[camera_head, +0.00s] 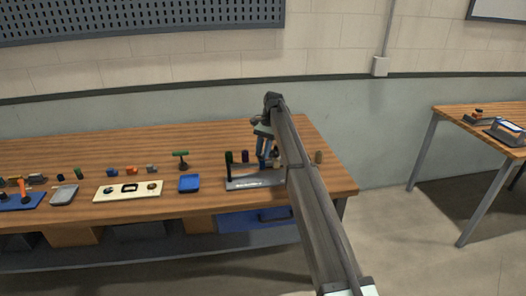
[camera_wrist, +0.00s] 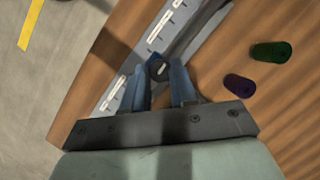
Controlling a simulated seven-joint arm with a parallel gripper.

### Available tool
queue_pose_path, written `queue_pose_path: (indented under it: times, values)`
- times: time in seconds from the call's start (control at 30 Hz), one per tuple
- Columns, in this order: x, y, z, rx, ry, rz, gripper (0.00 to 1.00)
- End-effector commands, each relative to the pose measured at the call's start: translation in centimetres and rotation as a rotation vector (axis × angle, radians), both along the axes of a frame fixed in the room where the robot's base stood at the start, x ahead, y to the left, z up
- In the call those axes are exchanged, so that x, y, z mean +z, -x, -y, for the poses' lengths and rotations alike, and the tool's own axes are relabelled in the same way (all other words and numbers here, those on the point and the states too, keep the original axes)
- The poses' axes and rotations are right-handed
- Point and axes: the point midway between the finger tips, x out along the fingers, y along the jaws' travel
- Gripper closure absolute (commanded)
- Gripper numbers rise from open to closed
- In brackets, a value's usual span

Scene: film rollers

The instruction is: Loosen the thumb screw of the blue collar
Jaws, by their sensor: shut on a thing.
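My gripper (camera_head: 265,151) is over the grey roller stand (camera_head: 250,184) at the right part of the bench, partly hidden behind my arm. In the wrist view, my gripper (camera_wrist: 158,74) has its two blue-grey fingers on either side of a small dark blue part (camera_wrist: 156,62) with a pale centre, and is shut on it. This part is at the blue collar's place by the labelled edge of the stand (camera_wrist: 163,30). I cannot tell the thumb screw apart from the collar here.
A green roller (camera_wrist: 271,52) and a dark purple one (camera_wrist: 239,84) stand close on the right of my fingers. A second table (camera_head: 470,117) is at right.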

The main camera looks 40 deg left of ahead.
Motion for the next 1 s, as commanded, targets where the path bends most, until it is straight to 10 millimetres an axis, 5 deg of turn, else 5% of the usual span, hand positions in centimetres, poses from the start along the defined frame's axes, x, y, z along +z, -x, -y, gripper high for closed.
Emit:
queue_pose_path:
  times: [0.4, 0.43, 0.6, 0.7, 1.0]
  values:
    - [-0.05, 0.01, 0.01, 0.006, 0.001, 0.001, 1.00]
    - [-0.05, 0.01, 0.01, 0.006, 0.001, 0.001, 0.71]
    - [-0.04, 0.01, 0.01, 0.006, 0.001, 0.001, 0.55]
    - [-0.03, 0.01, 0.01, 0.005, 0.000, 0.000, 0.48]
    - [-0.02, 0.01, 0.04, -0.009, 0.000, 0.001, 0.48]
